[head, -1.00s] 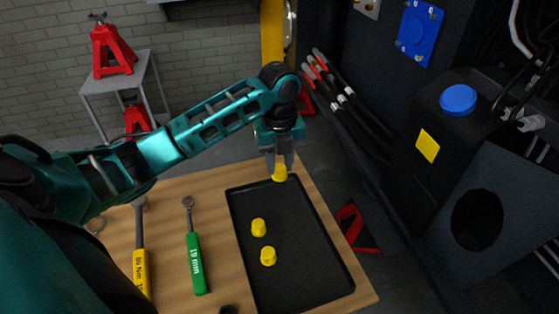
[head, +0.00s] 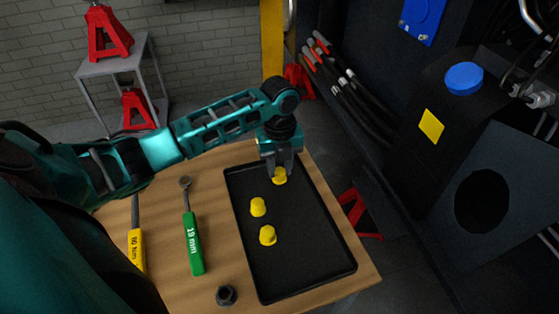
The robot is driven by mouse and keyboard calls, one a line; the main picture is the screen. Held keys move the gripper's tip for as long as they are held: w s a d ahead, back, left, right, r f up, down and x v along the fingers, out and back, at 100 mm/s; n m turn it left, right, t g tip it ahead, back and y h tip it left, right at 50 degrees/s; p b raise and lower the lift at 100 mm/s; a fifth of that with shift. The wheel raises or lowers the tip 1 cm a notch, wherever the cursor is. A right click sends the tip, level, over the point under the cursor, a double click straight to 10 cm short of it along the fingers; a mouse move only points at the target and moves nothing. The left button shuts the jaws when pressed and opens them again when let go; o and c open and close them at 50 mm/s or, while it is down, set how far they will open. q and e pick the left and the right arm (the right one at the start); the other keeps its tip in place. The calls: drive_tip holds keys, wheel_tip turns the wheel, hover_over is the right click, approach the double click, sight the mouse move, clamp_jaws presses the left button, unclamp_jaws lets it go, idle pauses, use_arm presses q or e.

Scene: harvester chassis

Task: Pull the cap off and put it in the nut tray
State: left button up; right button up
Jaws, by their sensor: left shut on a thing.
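My left gripper (head: 280,172) points down over the far end of the black nut tray (head: 312,264), shut on a yellow cap (head: 279,178). The cap is at or just above the tray floor; I cannot tell whether it touches. Two more yellow caps, a nearer one (head: 268,236) and a middle one (head: 258,207), sit in the tray. My right gripper is not in view.
The tray lies on a wooden table (head: 222,233). Left of it are a green-handled 19 mm wrench (head: 193,243), a yellow-handled wrench (head: 137,250) and a dark nut (head: 226,295). The dark chassis with hoses (head: 345,90) stands at the right.

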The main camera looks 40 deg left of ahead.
use_arm(q)
drive_tip(key=shift+f, duration=0.2)
drive_tip(key=o, duration=0.9)
drive_tip(key=shift+c, duration=0.2)
wheel_tip(320, 180, up, 13)
drive_tip(key=p, duration=0.1)
drive_tip(key=shift+p, duration=0.3)
drive_tip(key=shift+f, duration=0.1)
